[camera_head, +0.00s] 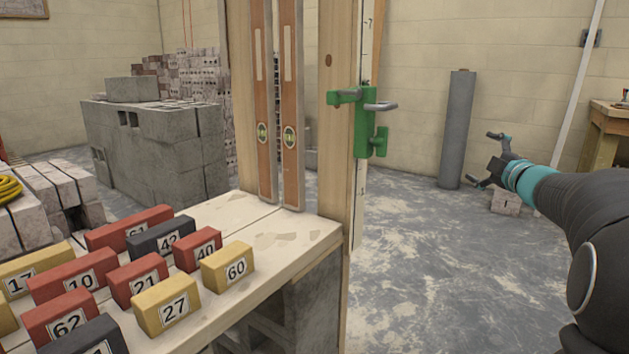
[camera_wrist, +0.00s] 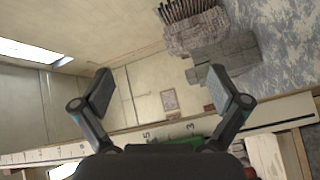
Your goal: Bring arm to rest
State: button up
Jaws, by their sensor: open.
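My gripper (camera_head: 487,160) is at the right in the head view, held out over open floor at the end of my dark arm with a teal ring. Its two fingers are spread apart, with nothing between them. In the wrist view my gripper (camera_wrist: 165,92) also shows both fingers wide open and empty. Beyond them are a tan wall, a block stack and part of a measuring rod.
At the left, a board shelf (camera_head: 275,240) carries several numbered bricks. A wooden post (camera_head: 338,190) holds a green clamp (camera_head: 368,122); two spirit levels (camera_head: 290,120) lean beside it. A grey roll (camera_head: 457,130) stands by the wall. The floor (camera_head: 440,270) between shelf and arm is clear.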

jog(key=s+d+f+m+g+h+p, duration=0.1)
jog(key=s+d+f+m+g+h, duration=0.4)
jog(key=s+m+h, duration=0.4)
jog(key=s+a+f+m+g+y+p, duration=0.1)
jog(key=s+a+f+m+g+p, duration=0.1)
jog(key=s+a+f+m+g, duration=0.55)
jog(key=s+a+f+g+y+p, duration=0.1)
jog(key=s+a+f+y, duration=0.15)
jog(key=s+a, duration=0.5)
jog(key=s+a+f+y+p, duration=0.1)
jog(key=s+a+f+y, duration=0.3)
jog(key=s, duration=0.6)
jog(key=s+a+r+p, duration=0.1)
jog(key=s+a+r, duration=0.1)
jog(key=a, duration=0.3)
jog(key=s+a+r+n+p, duration=0.1)
jog(key=s+a+r+p, duration=0.1)
jog(key=s+a, duration=0.2)
jog(key=shift+s+a+r+t, duration=0.2)
jog(key=shift+a+r+t, duration=0.15)
jog(key=shift+a+t, duration=0.1)
